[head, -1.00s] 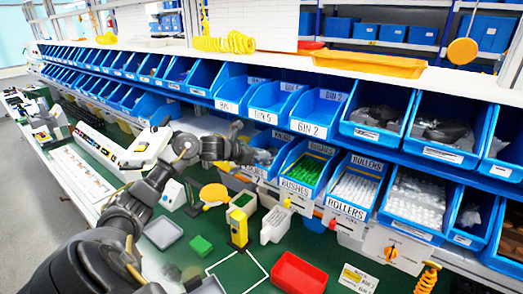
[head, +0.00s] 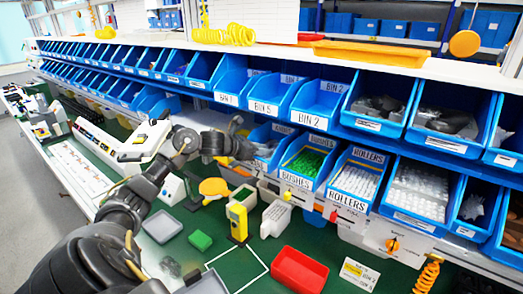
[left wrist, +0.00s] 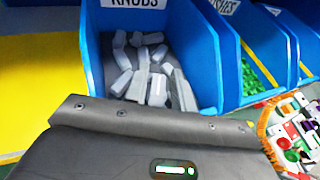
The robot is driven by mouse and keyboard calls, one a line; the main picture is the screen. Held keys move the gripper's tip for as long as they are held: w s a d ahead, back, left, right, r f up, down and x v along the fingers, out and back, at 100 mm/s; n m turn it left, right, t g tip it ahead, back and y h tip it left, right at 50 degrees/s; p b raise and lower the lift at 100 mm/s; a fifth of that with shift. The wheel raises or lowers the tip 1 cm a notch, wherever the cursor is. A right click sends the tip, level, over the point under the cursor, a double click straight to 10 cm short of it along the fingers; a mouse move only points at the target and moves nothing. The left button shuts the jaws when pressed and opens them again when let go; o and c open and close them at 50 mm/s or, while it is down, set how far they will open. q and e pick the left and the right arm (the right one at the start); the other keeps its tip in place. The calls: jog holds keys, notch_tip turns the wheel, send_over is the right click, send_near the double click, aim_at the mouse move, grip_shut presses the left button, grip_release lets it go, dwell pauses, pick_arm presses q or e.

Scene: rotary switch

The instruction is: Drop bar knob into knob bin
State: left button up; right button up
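The knob bin is a blue open bin labelled KNOBS (left wrist: 205,50) in the left wrist view. Several grey bar-shaped knobs (left wrist: 157,90) lie loosely in it. In the head view the knob bin (head: 270,133) is left of the bushes bin and partly hidden by my left gripper (head: 252,146). The gripper is at the bin's front opening. In the left wrist view its dark body covers the lower part of the picture, and its fingertips are not clear. I cannot tell whether it holds a bar knob. My right gripper is not in view.
The bushes bin (head: 288,177) and roller bins stand to the right, with a row of blue bins above. Below on the green bench are a yellow device (head: 237,221), a red tray (head: 299,270), a green block (head: 200,240) and a grey tray (head: 163,227).

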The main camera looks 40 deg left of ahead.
pick_arm(q)
jog(key=shift+o, duration=0.9)
jog(key=shift+r, duration=0.15)
jog(key=shift+r+p, duration=0.75)
jog(key=shift+p, duration=0.45)
jog(key=shift+s+a+f+b, duration=0.3)
jog(key=shift+s+b, duration=0.25)
jog(key=shift+b, duration=0.3)
jog(key=b+v, duration=0.5)
jog(key=v, duration=0.6)
jog(key=shift+d+r, duration=0.2)
jog(key=shift+w, duration=0.1)
